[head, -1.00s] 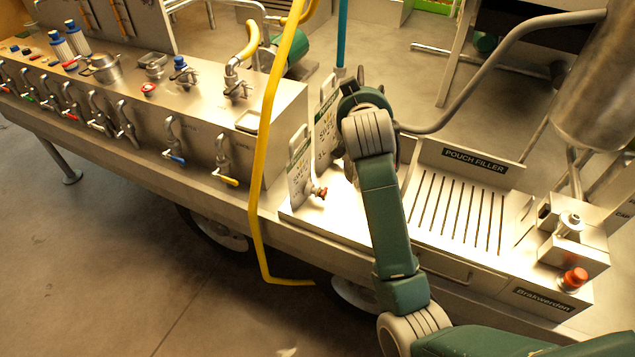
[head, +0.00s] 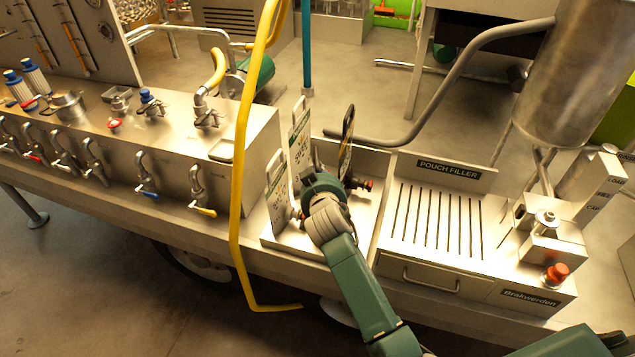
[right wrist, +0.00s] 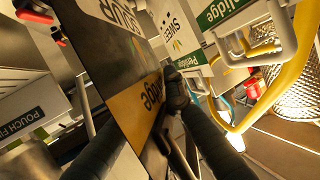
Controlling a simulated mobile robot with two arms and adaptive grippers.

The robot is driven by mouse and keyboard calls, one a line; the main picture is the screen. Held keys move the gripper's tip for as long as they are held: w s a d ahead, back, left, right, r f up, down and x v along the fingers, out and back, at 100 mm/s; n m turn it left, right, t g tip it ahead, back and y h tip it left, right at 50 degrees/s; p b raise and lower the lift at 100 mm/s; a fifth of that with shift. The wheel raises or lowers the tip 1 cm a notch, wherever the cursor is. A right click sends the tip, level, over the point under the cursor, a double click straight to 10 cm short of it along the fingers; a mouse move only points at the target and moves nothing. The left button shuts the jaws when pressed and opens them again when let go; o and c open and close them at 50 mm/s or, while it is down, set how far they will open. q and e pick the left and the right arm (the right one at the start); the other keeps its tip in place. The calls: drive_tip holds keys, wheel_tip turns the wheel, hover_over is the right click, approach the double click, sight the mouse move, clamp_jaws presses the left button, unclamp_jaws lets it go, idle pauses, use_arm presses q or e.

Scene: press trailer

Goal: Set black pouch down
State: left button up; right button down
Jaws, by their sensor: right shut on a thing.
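The black pouch (head: 347,140) stands upright, nearly edge-on, over the tray bay left of the pouch filler in the head view. In the right wrist view the black pouch (right wrist: 105,55) fills the left middle, with an orange label band low on it. My right gripper (head: 338,180) is shut on it; a dark finger (right wrist: 176,95) presses against its edge. Two white pouches with handles, the rear one (head: 299,140) and the front one (head: 277,195), stand just left of my gripper. Whether the black pouch's bottom touches the bay is hidden. My left gripper is out of view.
The pouch filler's slotted top (head: 440,215) is clear, right of the bay. A red-tipped valve (head: 362,184) is close to my gripper. A yellow pipe (head: 240,170) rises left of the white pouches. A grey bent pipe (head: 440,95) passes behind.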

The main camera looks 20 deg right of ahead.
wheel_tip(320, 180, down, 4)
drive_tip(key=shift+f, duration=0.2)
drive_tip(key=shift+f, duration=0.1)
drive_tip(key=c, duration=1.8)
unclamp_jaws()
drive_tip(key=shift+c, duration=0.2)
